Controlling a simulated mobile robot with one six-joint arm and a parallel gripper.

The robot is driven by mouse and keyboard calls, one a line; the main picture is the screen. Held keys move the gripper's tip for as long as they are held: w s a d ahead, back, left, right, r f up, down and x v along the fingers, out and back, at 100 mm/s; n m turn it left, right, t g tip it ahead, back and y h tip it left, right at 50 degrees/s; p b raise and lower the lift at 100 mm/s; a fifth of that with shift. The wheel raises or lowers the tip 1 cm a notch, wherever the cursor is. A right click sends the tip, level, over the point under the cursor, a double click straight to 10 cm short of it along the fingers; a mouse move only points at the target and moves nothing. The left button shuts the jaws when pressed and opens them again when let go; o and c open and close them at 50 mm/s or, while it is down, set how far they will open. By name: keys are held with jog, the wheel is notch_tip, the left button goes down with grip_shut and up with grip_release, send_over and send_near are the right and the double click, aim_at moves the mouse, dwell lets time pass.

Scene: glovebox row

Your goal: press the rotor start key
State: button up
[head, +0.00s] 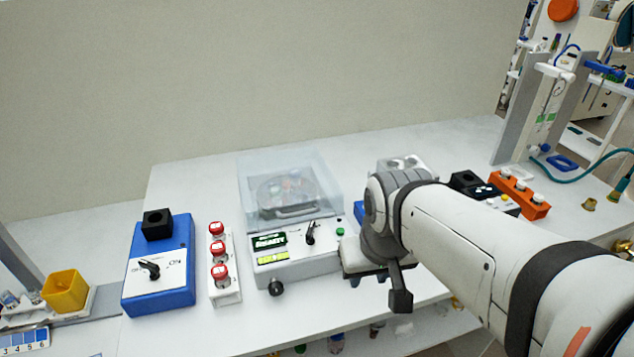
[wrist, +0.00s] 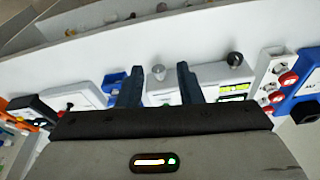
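A benchtop rotor machine (head: 297,262) with a clear lid, shut over its rotor, stands mid-bench in the head view. Its front panel has a display (head: 269,241) reading READY, a black selector knob (head: 310,233) and a small green key (head: 340,231) at the right end. My gripper (head: 372,279) is just right of this panel, partly hidden under my wrist.
Left of the machine are a strip of red buttons (head: 219,270) and a blue box (head: 158,281) with a rotary switch. A yellow cup (head: 66,291) is at far left. An orange block (head: 520,195) stands right of my arm. The bench behind the devices is mostly clear.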

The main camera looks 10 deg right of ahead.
jog(key=shift+c, duration=0.4)
grip_shut()
jog(key=shift+d, duration=0.1)
dwell(1.2)
